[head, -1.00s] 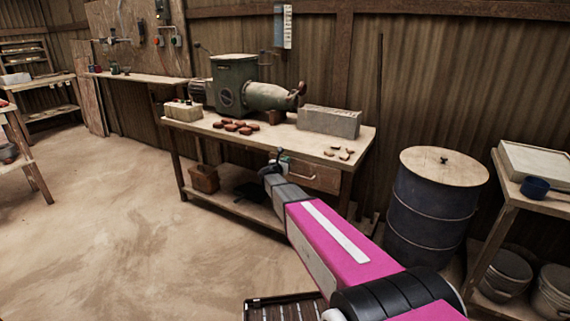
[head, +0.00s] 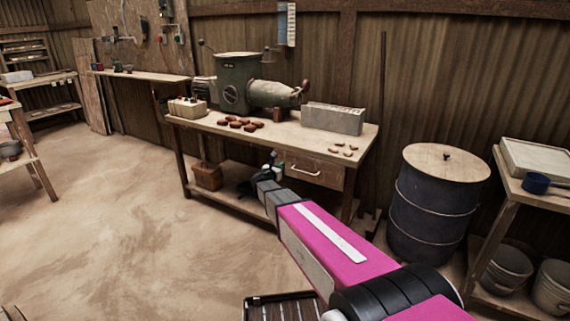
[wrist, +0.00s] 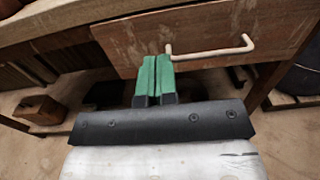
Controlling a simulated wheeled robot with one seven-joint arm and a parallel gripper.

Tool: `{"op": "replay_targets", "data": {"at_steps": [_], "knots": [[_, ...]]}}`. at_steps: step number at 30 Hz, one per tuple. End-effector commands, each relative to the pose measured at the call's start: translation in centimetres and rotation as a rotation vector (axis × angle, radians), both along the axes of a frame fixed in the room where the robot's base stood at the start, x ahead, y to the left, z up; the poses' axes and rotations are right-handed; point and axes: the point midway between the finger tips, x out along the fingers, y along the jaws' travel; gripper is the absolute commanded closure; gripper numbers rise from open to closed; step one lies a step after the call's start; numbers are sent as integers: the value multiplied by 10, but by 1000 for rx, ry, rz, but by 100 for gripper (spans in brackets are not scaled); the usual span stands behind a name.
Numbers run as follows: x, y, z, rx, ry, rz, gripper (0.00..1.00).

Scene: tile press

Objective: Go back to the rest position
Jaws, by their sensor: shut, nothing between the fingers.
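My gripper (wrist: 154,80) is shut and empty, its two green fingers side by side in the wrist view. It is in front of the workbench (head: 228,131), close to a wooden drawer (head: 315,171). The drawer's pale bar handle shows in the wrist view (wrist: 210,52), just right of my fingertips; whether they touch cannot be told. The drawer looks closed. In the head view my arm reaches from the lower right toward the bench, and the gripper (head: 274,161) is small and dark there.
A green press (head: 237,83), a concrete block (head: 333,118) and several red-brown pieces (head: 238,123) are on the bench. A blue drum (head: 438,207) stands to its right, near a side table (head: 508,205). The floor (head: 110,220) at left is clear.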

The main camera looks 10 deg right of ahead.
Motion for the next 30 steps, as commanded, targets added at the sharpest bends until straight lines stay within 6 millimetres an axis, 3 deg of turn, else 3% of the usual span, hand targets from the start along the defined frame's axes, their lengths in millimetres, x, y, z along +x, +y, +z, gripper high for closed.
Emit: {"op": "replay_targets", "data": {"at_steps": [1,6,14,23,30], "knots": [[-11,7,1,1,1,2,100],[-27,20,1,-1,1,3,100],[-32,28,7,-194,126,176,100],[-60,51,-1,-820,454,637,100],[-120,57,-36,-1417,706,1045,100]]}}
